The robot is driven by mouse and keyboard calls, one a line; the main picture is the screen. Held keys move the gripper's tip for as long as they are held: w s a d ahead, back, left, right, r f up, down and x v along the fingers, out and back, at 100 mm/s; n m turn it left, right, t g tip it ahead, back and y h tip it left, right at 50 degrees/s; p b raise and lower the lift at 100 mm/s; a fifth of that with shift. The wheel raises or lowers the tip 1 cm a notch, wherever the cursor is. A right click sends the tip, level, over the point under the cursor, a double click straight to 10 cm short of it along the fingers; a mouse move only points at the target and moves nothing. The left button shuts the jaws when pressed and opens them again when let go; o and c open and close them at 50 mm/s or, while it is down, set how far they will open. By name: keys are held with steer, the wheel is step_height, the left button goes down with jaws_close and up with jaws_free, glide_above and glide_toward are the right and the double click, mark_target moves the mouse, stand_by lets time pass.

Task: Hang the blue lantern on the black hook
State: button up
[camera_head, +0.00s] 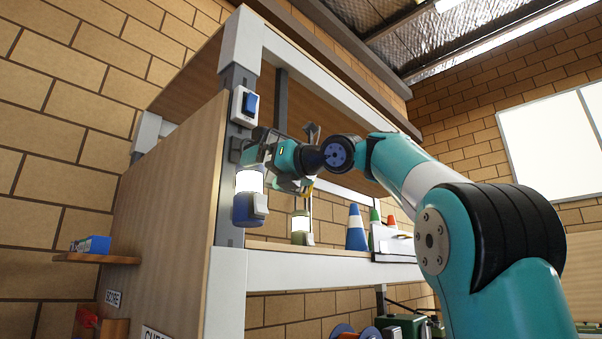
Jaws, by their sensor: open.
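The blue lantern (248,209) has a glowing white upper part and a blue base. It is upright against the grey post at the shelf's front corner, clear of the shelf board below. My gripper (259,152) is just above it, close to the post, with its jaws open. A dark fitting (236,148) on the post, just left of my gripper, may be the black hook. My gripper hides the lantern's top and handle, so I cannot tell whether the handle sits on the hook.
A blue-and-white box (244,106) is fixed to the post above my gripper. A second lantern (301,229), olive green, stands on the shelf behind, with a blue cone (356,229) and other cones to its right. A wooden side panel (165,210) is at left.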

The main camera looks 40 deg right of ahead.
steer(key=s+d+b, duration=0.1)
steer(key=s, duration=0.9)
steer(key=shift+d+f, duration=0.15)
steer(key=shift+d, duration=0.25)
steer(key=w+a+f+m+g+y, duration=0.1)
steer(key=w+a+f+m, duration=0.2)
steer(key=f+m, duration=0.2)
steer(key=w+a+f+m+g, duration=0.2)
steer(key=w+a+f+m, duration=0.15)
steer(key=f, duration=0.25)
steer(key=w+a+f+m+g+y, duration=0.1)
steer(key=w+a+f+m, duration=0.1)
steer(key=f+m, duration=0.35)
steer(key=s+a+f+m+g+y, duration=0.1)
steer(key=a+f+m+g, duration=0.3)
steer(key=f, duration=0.4)
steer(key=s+a+f+m+g, duration=0.2)
steer(key=a+f+m, duration=0.1)
steer(key=a+f, duration=0.45)
steer(key=s+a+f+m+g+h, duration=0.1)
steer(key=s+f+m+g, duration=0.3)
steer(key=s+f, duration=0.5)
steer(key=s+a+f+m+g+h, duration=0.1)
steer(key=s+a+f+m+g, duration=0.2)
steer(key=s+f, duration=0.7)
step_height(320, 180, down, 2)
steer(key=shift+s+a+f+m+g, duration=0.1)
steer(key=shift+s+a+m+g, duration=0.1)
steer(key=shift+a+m+g, duration=0.3)
